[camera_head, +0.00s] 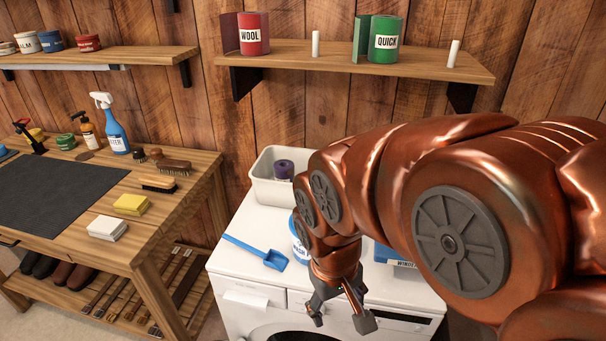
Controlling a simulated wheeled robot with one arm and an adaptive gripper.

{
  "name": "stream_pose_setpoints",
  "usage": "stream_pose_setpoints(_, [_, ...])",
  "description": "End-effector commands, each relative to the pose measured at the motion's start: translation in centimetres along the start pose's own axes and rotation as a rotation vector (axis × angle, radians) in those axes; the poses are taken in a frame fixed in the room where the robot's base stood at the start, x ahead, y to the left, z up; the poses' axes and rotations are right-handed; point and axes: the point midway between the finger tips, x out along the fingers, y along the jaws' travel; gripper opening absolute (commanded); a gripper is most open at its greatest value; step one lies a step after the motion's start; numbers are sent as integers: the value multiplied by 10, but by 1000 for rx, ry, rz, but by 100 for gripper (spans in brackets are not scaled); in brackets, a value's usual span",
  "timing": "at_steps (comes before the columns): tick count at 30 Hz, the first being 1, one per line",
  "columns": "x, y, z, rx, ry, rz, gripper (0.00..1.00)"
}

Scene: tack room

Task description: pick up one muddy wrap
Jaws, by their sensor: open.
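My gripper (345,316) is open and empty, pointing down in front of the top front edge of the white washing machine (238,262). A rolled purple wrap (284,169) stands in a pale bin (262,190) at the back left of the machine top, up and to the left of my gripper. I cannot tell whether mud is on this roll. The lower inside of the bin is hidden by its front wall. My copper arm covers the right part of the machine top.
A blue scoop (262,252), a partly hidden white-and-blue tub (299,240) and a blue box (393,257) are on the machine. A workbench (75,228) with brushes and bottles stands left.

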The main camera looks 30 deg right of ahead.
Motion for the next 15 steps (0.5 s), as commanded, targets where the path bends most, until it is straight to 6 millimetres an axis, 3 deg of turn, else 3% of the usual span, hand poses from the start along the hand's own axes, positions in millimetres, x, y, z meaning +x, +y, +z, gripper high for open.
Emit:
stream_pose_setpoints(3, [-11,50,-68,90,156,104,85])
stream_pose_setpoints(7, [-28,105,-145,151,354,204,97])
stream_pose_setpoints(12, [-55,165,-232,172,598,274,97])
stream_pose_setpoints(15, [-67,191,-275,155,724,278,97])
